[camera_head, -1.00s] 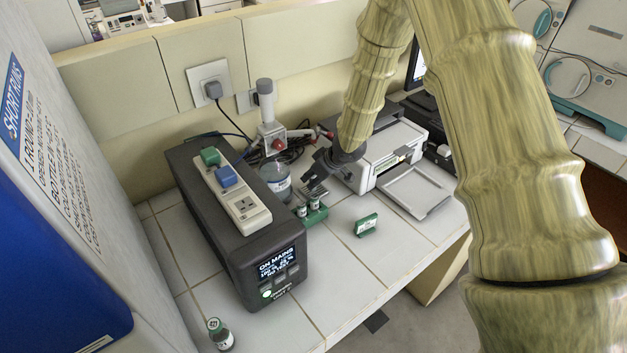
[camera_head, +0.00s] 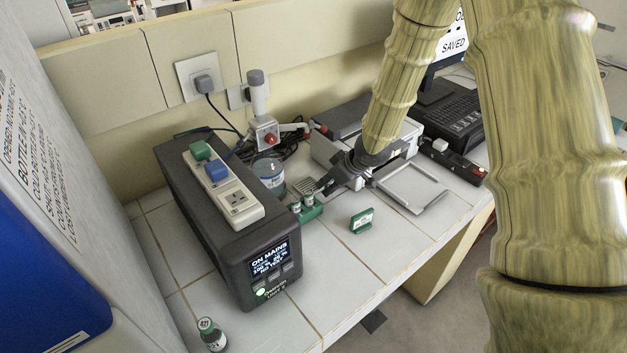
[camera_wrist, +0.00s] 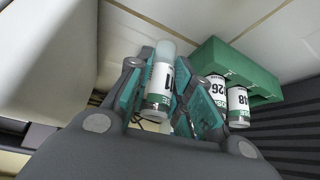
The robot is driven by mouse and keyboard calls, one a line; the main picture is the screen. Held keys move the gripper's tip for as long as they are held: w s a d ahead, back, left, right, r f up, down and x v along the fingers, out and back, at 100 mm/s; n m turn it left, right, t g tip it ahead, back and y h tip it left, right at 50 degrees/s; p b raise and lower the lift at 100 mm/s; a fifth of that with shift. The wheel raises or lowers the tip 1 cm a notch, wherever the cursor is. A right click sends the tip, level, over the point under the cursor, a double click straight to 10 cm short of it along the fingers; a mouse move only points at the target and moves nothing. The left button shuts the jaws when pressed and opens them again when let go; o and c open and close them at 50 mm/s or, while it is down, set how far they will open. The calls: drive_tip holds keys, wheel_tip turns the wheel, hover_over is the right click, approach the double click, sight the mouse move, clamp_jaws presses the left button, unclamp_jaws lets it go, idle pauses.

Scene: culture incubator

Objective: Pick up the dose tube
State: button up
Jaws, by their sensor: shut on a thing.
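In the wrist view a small tube (camera_wrist: 158,97) with a white label marked 11 and a pale, clear-looking end stands between my gripper's teal-padded fingers. My gripper (camera_wrist: 163,70) is shut on it. Beside it, to the right, a green rack (camera_wrist: 232,63) holds two similar white-labelled tubes, marked 26 (camera_wrist: 216,92) and 18 (camera_wrist: 238,103). The held tube appears apart from the rack. In the head view my gripper (camera_head: 322,187) is just behind the green rack (camera_head: 313,212); the held tube is too small to make out there.
A dark power unit (camera_head: 215,230) with a socket strip stands left of the rack. A clear bottle (camera_head: 268,173) stands behind it. A green block (camera_head: 362,220) and a grey tray (camera_head: 412,188) are to the right.

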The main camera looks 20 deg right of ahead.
drive_tip(key=s+d, duration=0.1)
drive_tip(key=s, duration=0.1)
drive_tip(key=s+d+r, duration=0.1)
drive_tip(key=s, duration=0.1)
drive_tip(key=shift+d+b, duration=0.3)
drive_tip(key=shift+b, duration=0.1)
wheel_tip(320, 180, up, 13)
drive_tip(key=p, duration=0.4)
